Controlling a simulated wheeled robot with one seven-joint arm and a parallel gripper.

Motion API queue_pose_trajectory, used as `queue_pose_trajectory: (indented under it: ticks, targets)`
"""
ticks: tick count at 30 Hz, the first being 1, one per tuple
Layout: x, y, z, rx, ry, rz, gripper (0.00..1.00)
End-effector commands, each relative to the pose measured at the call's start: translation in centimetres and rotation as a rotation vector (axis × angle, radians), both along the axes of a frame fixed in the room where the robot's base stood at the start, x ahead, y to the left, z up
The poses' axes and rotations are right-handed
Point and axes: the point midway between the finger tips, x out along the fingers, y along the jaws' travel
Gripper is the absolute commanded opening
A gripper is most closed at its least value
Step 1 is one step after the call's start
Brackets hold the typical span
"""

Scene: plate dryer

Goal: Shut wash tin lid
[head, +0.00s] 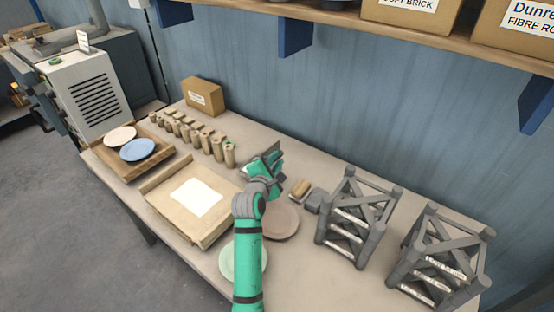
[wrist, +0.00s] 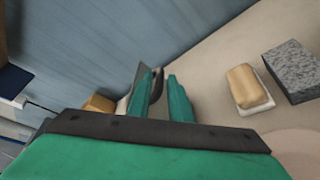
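My gripper (head: 270,160) is over the back middle of the table, in front of the blue wall. In the wrist view its two green fingers (wrist: 160,92) stand apart with a gap between them, and nothing shows gripped. A thin grey, dark-edged piece (wrist: 146,82), which looks like the raised lid of the wash tin, stands tilted just beyond the left finger. I cannot tell whether finger and lid touch. The tin's body is mostly hidden behind my gripper.
A tan sponge on a white dish (wrist: 250,92) and a grey block (wrist: 293,70) lie right of my gripper. Several clay cylinders (head: 205,142) stand left. Plates (head: 281,222) lie near my arm. Two grey racks (head: 355,222) stand right. A shelf (head: 420,32) overhangs the back.

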Motion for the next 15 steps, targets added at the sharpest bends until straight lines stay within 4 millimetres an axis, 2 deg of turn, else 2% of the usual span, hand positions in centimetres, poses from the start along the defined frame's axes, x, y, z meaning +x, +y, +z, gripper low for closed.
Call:
queue_pose_trajectory:
  ticks: [5,13,14,15]
  targets:
    - [1.01,-0.18,-0.29,0.001,0.001,0.002,0.18]
    - [1.14,-0.24,-0.31,0.001,0.0,0.002,0.18]
    - [1.13,-0.23,-0.31,0.001,0.0,0.002,0.16]
    - [1.13,-0.23,-0.31,0.001,0.0,0.002,0.07]
